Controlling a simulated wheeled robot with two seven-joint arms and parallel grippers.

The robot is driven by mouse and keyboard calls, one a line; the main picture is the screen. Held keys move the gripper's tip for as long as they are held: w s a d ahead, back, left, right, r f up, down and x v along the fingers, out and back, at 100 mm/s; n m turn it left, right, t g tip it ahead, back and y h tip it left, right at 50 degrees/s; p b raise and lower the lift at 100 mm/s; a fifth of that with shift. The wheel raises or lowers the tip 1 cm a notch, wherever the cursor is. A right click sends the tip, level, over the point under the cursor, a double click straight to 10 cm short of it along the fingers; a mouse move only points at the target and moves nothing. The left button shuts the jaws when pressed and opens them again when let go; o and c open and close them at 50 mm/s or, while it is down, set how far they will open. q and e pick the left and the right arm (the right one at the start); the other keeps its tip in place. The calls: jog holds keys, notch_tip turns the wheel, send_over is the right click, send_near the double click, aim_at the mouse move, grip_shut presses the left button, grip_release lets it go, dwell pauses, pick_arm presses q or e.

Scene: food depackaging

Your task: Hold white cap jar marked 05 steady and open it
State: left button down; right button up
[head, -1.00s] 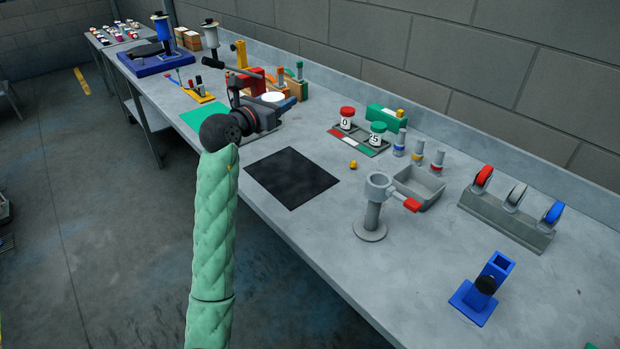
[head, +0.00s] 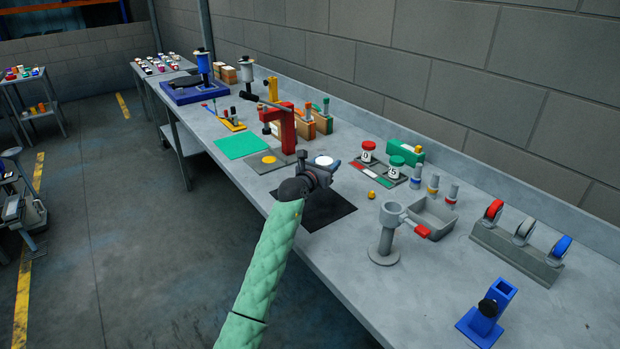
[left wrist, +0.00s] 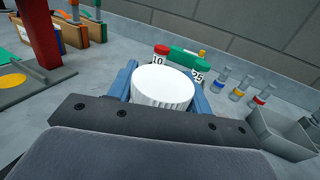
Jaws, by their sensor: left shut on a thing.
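A white-capped jar shows its white cap (head: 324,160) at the end of my left arm in the head view. The cap also fills the middle of the left wrist view (left wrist: 162,86). My left gripper (head: 318,172) is shut on this jar, with a blue finger on each side of it in the wrist view. The jar is over the black mat (head: 322,212); I cannot tell whether it touches the mat. Its body and any 05 mark are hidden. My right gripper is not in view.
Red-capped (head: 367,151) and green-capped (head: 396,168) jars stand on a tray behind and right. A grey stand with a red handle (head: 386,235) is to the right. A red press (head: 284,128) and a green mat (head: 241,145) lie left.

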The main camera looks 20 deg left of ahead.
pick_arm(q)
jog(key=a+f+p, duration=0.1)
jog(key=a+f, duration=0.1)
jog(key=w+a+f+p, duration=0.1)
jog(key=a+f, duration=0.1)
jog(key=a+f+p, duration=0.1)
jog(key=a+f, duration=0.1)
jog(key=f, duration=0.1)
jog(key=shift+w+a+f, duration=0.1)
jog(key=shift+w+a, duration=0.1)
jog(key=shift+w, duration=0.2)
jog(key=shift+f+p, duration=0.3)
jog(key=shift+f, duration=0.15)
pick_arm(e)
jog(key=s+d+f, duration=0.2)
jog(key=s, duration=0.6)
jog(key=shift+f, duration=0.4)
pick_arm(q)
jog(key=shift+f, duration=0.1)
jog(key=c, duration=0.6)
grip_release()
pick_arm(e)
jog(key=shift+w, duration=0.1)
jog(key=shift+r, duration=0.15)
